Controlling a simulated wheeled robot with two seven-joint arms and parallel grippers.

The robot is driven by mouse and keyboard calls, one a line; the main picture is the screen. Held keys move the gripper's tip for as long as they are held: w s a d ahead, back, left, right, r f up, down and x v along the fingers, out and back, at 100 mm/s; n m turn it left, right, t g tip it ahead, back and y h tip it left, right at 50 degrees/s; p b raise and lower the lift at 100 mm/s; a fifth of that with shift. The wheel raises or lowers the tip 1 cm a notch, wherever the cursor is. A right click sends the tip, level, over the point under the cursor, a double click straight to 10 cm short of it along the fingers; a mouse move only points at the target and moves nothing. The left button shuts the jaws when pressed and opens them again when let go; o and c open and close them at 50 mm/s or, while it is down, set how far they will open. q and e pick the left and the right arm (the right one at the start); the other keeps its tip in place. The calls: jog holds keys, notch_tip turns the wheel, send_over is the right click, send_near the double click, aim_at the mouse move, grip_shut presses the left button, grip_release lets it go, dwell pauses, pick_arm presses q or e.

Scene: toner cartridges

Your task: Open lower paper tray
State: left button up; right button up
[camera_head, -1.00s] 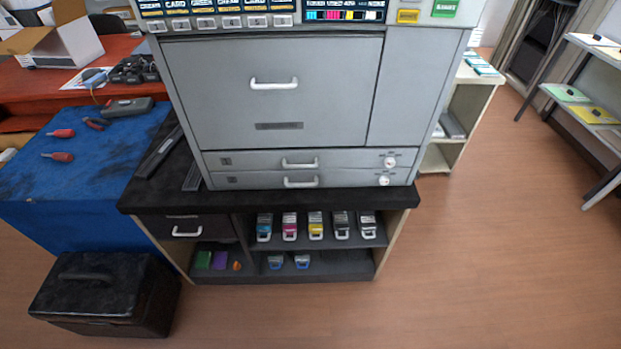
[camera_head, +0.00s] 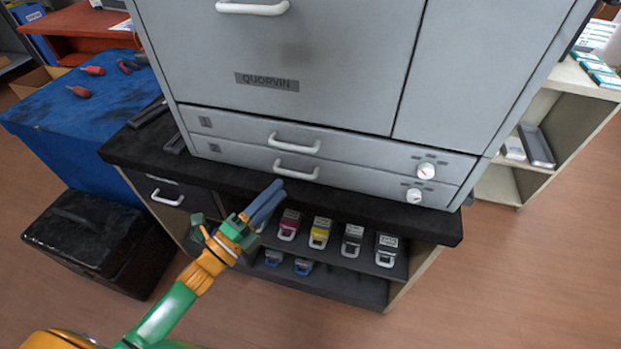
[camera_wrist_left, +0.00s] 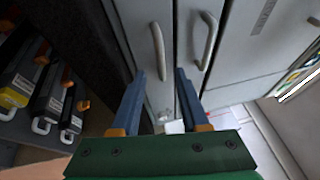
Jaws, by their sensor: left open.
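The lower paper tray (camera_head: 350,185) is the bottom grey drawer of the printer, with a white handle (camera_head: 296,170) and a round dial (camera_head: 414,196) at its right. It looks shut, flush with the upper paper tray (camera_head: 370,158), which has its own white handle (camera_head: 293,144). My left gripper (camera_head: 272,191) is open and empty, just below and left of the lower handle, apart from it. In the left wrist view, the lower handle (camera_wrist_left: 158,52) shows ahead near the left finger, and the upper handle (camera_wrist_left: 205,42) is to its right. My right gripper is not in view.
The printer stands on a black-topped cabinet (camera_head: 130,152) with shelves of toner cartridges (camera_head: 320,233) under the edge. A blue table (camera_head: 60,120) and a black box (camera_head: 90,235) are at the left. Floor is free at the right.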

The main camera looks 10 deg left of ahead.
pick_arm(q)
jog(key=x, duration=0.4)
jog(key=shift+w+a+r, duration=0.1)
jog(key=shift+a+r, duration=0.15)
jog(key=shift+w+d, duration=0.25)
jog(key=shift+w, duration=0.15)
jog(key=shift+s, duration=0.1)
grip_shut()
dwell(0.6)
